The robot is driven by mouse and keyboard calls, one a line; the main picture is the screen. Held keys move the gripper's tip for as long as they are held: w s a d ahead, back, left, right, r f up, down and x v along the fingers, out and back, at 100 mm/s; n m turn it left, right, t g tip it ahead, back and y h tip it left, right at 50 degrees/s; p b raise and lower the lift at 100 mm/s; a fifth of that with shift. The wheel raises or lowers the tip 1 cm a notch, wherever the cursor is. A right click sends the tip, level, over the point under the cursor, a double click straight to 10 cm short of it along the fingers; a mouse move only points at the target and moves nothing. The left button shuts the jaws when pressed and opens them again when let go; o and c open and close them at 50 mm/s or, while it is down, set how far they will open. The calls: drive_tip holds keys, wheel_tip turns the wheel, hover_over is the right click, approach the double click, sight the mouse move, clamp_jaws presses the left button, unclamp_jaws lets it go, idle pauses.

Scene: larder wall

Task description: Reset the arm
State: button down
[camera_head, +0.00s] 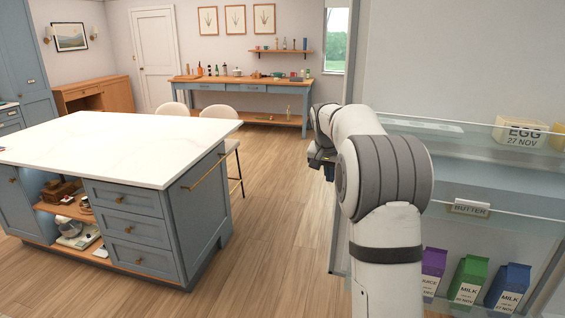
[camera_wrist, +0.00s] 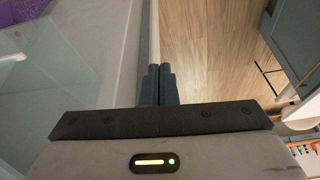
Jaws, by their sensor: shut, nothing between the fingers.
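My arm reaches up from the lower right of the head view, with its forearm pointing away from the camera. My gripper (camera_head: 322,158) shows only in part there, dark and half hidden behind the arm, just left of the open fridge shelving. In the wrist view my gripper (camera_wrist: 158,72) is shut, with its two dark fingers together and nothing between them. It points along the edge of a pale panel, with wooden floor to the right.
A white-topped island (camera_head: 110,145) stands at left. Wooden floor (camera_head: 275,220) between is clear.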

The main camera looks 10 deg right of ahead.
drive_tip(key=s+a+n+y, duration=0.1)
drive_tip(key=s+a+n, duration=0.35)
drive_tip(key=s, duration=0.95)
drive_tip(key=s+a+n+y, duration=0.1)
drive_tip(key=s+a, duration=0.7)
drive_tip(key=s, duration=0.7)
drive_tip(key=s+a+f+n, duration=0.2)
drive_tip(key=s+f, duration=0.3)
drive_tip(key=s, duration=0.5)
drive_tip(key=shift+a+f+y, duration=0.3)
drive_tip(key=shift+a+f, duration=0.1)
